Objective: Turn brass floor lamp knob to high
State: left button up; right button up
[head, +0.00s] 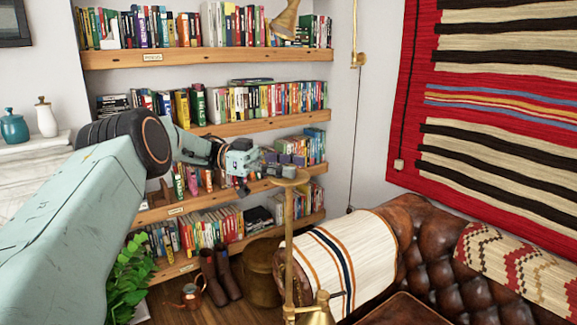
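The brass floor lamp shows as a thin upright pole (289,245) in the lower middle of the head view, in front of the shelves. A flat round tan piece (289,179) sits at the top of the pole, and a brass shade (321,313) is cut by the bottom edge. I cannot make out which part is the knob. My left gripper (282,169) reaches in from the left, its dark fingers just above and beside the round piece. I cannot tell whether they touch it or how far they are apart. My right gripper is out of view.
Wooden shelves (205,57) full of books stand behind my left arm. A brown leather sofa (440,255) with a striped throw (350,255) is to the right of the pole.

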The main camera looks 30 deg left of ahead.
pick_arm(q)
jog(key=shift+r, duration=0.25)
notch_tip(320, 180, up, 10)
jog(key=shift+f, duration=0.25)
dwell(0.4)
